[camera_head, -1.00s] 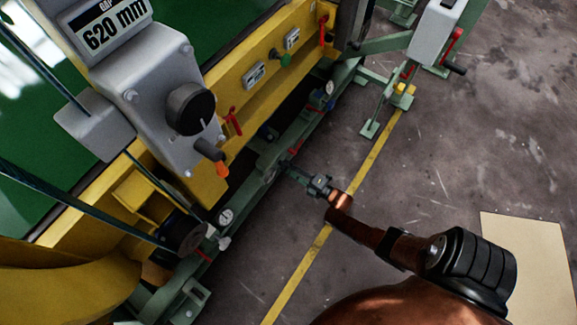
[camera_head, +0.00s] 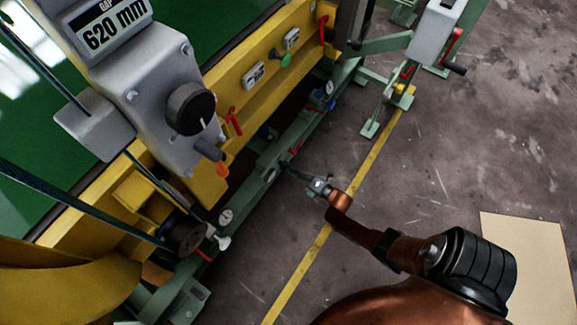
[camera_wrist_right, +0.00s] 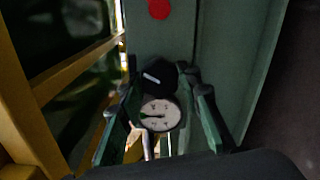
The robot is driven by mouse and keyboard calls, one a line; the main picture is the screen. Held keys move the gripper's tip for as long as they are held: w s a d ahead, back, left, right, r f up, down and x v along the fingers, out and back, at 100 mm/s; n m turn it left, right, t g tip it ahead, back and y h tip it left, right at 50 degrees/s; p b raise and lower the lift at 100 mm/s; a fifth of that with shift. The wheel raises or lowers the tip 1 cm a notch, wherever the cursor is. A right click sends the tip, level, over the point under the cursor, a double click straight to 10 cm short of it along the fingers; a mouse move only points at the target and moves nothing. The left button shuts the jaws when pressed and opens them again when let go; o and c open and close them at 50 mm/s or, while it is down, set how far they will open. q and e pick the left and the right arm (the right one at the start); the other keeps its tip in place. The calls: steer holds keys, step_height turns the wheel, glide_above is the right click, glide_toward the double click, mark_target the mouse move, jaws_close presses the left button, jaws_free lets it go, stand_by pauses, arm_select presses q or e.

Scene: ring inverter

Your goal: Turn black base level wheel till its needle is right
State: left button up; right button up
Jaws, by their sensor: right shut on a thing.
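In the right wrist view, the black wheel (camera_wrist_right: 158,76) with a white mark on its face sits between the two fingers of my right gripper (camera_wrist_right: 163,76), which is shut on it. Just below it is a round white dial (camera_wrist_right: 162,115). Its dark needle appears to lie toward the left, near a small green mark; the fine scale is too small to read. In the head view my right gripper (camera_head: 287,167) reaches the green base beam (camera_head: 262,177), and the wheel cannot be made out there. My left gripper is not in view.
A yellow frame (camera_head: 262,75) with a grey box reading 620 mm (camera_head: 150,90) stands above the beam. Other dials (camera_head: 226,216) sit along the beam. A green stand (camera_head: 385,95) is at the upper right.

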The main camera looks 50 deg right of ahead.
steer(key=shift+a, duration=0.1)
steer(key=o, duration=0.8)
steer(key=shift+f, duration=0.1)
steer(key=o, duration=0.4)
steer(key=shift+c, duration=0.2)
steer(key=s+d, duration=0.1)
steer(key=s, duration=1.1)
